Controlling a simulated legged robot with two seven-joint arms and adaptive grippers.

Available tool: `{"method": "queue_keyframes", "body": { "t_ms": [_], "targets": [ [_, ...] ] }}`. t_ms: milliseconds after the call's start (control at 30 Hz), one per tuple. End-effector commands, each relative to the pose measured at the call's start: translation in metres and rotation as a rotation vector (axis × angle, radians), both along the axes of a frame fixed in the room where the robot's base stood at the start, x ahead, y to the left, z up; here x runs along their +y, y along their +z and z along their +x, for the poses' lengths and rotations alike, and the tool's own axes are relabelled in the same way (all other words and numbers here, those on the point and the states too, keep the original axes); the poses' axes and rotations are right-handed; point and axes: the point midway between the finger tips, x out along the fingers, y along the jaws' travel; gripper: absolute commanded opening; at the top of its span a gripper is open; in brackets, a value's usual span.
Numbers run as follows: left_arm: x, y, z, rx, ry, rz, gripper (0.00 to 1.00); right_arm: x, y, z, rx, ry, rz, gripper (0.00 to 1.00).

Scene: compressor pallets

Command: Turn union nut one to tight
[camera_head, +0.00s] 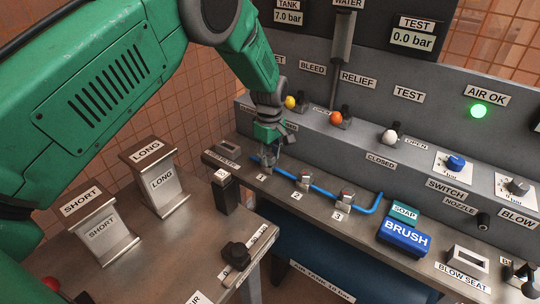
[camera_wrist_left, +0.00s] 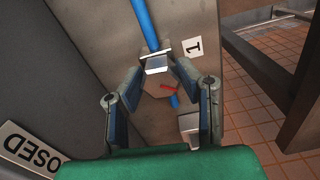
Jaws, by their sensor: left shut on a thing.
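Union nuts two (camera_head: 303,181) and three (camera_head: 345,198) sit farther right along the same pipe. My right gripper is not in view.
A blue brush block (camera_head: 404,238) and a teal soap block (camera_head: 404,212) lie right of the pipe. A dark post (camera_head: 225,194) stands left of nut one. Valve knobs line the ledge behind, and the test readout (camera_head: 413,39) shows 0.0 bar.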

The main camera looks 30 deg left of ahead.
Motion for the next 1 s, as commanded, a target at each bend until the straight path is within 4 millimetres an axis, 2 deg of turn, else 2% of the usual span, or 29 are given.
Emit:
{"method": "queue_keyframes", "body": {
  "t_ms": [500,1000],
  "targets": [
    [-0.001,0.002,0.000,-0.004,-0.442,-0.003,0.00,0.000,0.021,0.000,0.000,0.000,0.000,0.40],
    [-0.001,0.001,-0.002,-0.003,-0.834,-0.004,0.00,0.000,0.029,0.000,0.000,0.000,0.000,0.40]
  ]
}}
